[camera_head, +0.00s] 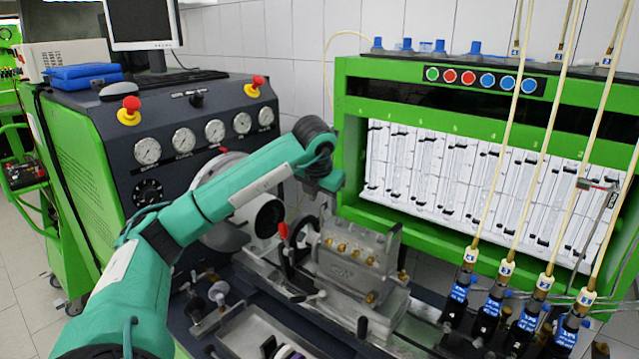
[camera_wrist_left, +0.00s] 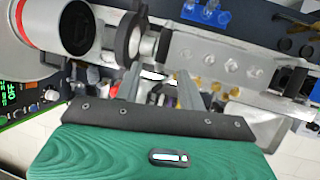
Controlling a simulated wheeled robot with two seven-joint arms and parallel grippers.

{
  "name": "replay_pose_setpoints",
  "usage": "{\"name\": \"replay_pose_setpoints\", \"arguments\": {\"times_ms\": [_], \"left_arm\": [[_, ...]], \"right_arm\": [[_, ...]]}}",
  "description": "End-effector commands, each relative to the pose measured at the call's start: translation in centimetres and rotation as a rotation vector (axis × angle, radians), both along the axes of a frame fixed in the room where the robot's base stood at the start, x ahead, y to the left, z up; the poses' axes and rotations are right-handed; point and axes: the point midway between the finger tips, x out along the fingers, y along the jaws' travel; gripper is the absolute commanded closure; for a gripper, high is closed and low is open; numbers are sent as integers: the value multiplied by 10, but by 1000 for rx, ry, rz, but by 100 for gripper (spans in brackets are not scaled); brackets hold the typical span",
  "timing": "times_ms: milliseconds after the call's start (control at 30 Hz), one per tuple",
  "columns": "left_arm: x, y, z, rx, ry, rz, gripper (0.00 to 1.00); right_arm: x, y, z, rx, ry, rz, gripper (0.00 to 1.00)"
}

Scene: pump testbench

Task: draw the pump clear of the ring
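The pump (camera_head: 355,258) is a grey metal block with brass fittings, upright on the bench's metal bed in the head view. It also shows in the wrist view (camera_wrist_left: 220,62). The ring (camera_wrist_left: 135,36) is dark and round, at the pump's end facing the silver drive cylinder; in the head view it (camera_head: 300,240) is partly hidden. My left gripper (camera_wrist_left: 158,82) points down close to the pump, near the ring end. Its two fingers are apart with a gap between them; I see nothing clamped, and contact with the pump cannot be told. My right gripper is not in view.
The dark gauge console (camera_head: 190,150) stands left, with the drive cylinder (camera_wrist_left: 70,25) beside the pump. The green cabinet with white measuring tubes (camera_head: 455,175) stands behind right. Hoses with blue-labelled injectors (camera_head: 487,318) hang at right. A red-tipped lever (camera_head: 283,231) stands near the ring.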

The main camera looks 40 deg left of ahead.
Motion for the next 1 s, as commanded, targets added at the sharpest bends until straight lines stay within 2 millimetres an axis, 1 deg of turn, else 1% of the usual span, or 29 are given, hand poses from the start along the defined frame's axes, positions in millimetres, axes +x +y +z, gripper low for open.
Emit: {"name": "replay_pose_setpoints", "arguments": {"times_ms": [33, 200, 333, 400, 633, 1000], "left_arm": [[-3, -3, 8, 0, -6, -1, 60], [-14, -10, 37, -1, -5, -3, 60], [-21, -15, 56, -1, -5, -3, 60], [-24, -17, 66, -1, -4, -2, 60], [-30, -20, 80, 0, -2, -2, 60], [-32, -21, 82, 0, 0, -2, 60]], "right_arm": [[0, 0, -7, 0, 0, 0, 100], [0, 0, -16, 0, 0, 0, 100], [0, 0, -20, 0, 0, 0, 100], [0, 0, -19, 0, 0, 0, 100], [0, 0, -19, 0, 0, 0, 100], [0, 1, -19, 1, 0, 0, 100]]}}
